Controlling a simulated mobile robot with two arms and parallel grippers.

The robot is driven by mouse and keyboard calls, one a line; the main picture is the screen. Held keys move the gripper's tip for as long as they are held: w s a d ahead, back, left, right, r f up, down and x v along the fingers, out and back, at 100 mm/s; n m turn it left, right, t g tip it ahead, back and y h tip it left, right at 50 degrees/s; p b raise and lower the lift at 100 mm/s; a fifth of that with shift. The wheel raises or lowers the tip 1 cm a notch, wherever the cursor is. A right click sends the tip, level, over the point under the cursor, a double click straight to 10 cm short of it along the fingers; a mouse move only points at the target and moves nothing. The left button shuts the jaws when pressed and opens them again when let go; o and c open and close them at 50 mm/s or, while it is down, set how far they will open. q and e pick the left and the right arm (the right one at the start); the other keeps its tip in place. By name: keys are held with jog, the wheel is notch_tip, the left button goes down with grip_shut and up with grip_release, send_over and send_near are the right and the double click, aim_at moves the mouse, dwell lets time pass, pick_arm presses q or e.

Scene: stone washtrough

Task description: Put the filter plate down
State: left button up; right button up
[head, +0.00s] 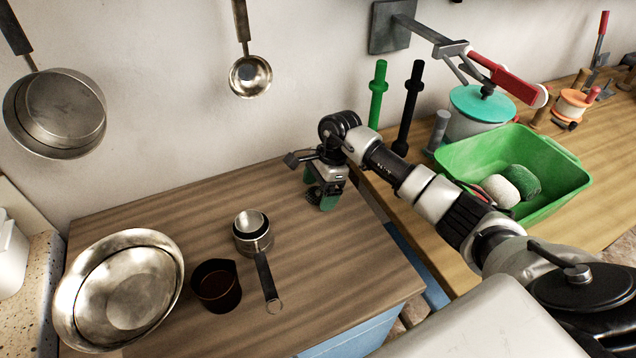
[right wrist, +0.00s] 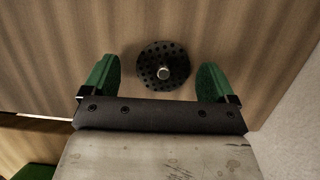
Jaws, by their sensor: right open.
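The filter plate (right wrist: 150,72) is a dark round disc with many small holes and a pale knob in its middle. In the right wrist view it lies on the wooden worktop, in the gap between my right gripper's (right wrist: 158,78) two green fingers, with space on both sides. The fingers are open and do not touch it. In the head view my right gripper (head: 319,190) is low over the back right of the brown worktop (head: 330,255); the plate cannot be clearly made out there. My left gripper is not in view.
A metal basin (head: 128,290), a dark cup (head: 216,286) and a metal dipper (head: 254,236) stand on the worktop's left half. A green tub (head: 560,170) stands on the lighter bench to the right. Pans hang on the wall. The worktop's front right is clear.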

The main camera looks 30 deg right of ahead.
jog(key=v, duration=1.2)
jog(key=shift+b, duration=0.4)
